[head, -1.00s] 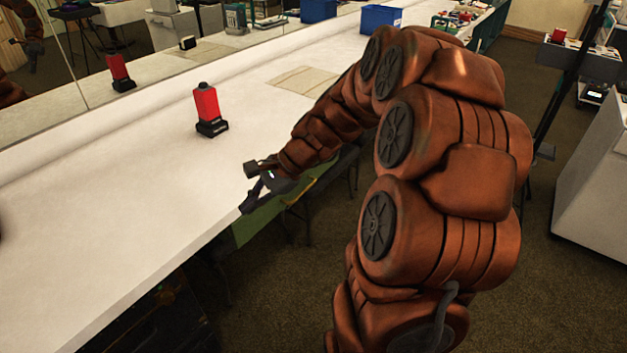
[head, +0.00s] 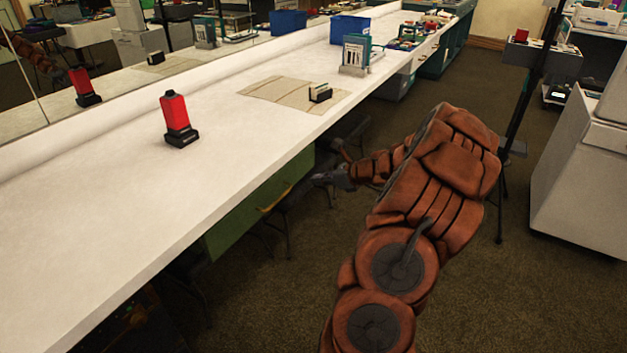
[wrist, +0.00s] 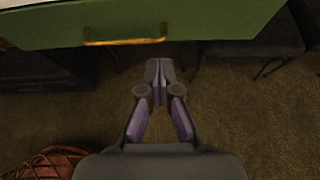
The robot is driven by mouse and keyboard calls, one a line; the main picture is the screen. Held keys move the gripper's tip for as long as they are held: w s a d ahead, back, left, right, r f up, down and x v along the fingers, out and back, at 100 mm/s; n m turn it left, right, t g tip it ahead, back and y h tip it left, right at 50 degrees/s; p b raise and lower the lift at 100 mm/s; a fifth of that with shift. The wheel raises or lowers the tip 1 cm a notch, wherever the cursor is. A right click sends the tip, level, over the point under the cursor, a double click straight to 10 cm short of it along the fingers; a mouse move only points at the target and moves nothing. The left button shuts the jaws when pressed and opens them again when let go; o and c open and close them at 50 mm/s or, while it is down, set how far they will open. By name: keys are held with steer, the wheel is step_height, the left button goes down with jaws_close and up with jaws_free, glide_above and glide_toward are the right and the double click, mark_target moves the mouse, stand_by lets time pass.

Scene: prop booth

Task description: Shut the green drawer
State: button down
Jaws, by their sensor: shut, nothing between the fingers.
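The green drawer (head: 240,222) is under the front edge of the white counter, its front facing the aisle, with a yellow bar handle (head: 275,198). Its front looks about in line with the counter edge; no inside shows, and I cannot tell if a small gap is left. In the wrist view the green front (wrist: 215,22) and brass handle (wrist: 125,42) cross the top. My gripper (head: 318,178) is out in front of the drawer, to the right of the handle and apart from it. In the wrist view its fingers (wrist: 159,78) are together, empty, pointing toward the drawer.
The white counter (head: 90,210) carries a red and black device (head: 178,120), a beige mat (head: 290,95) and a small card holder (head: 320,93). Dark chairs (wrist: 255,55) stand under the counter. A grey cabinet (head: 585,170) is at right. The carpeted aisle is open.

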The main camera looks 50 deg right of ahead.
mark_target(282, 179)
steer(key=x, duration=0.3)
steer(key=r+x, duration=0.1)
steer(key=x, duration=0.6)
steer(key=shift+w+a+b, duration=0.15)
steer(key=shift+w+b, duration=0.25)
steer(key=shift+w, duration=0.15)
steer(key=shift+w+a+r, duration=0.1)
steer(key=shift+w+a, duration=0.05)
steer(key=shift+w, duration=0.4)
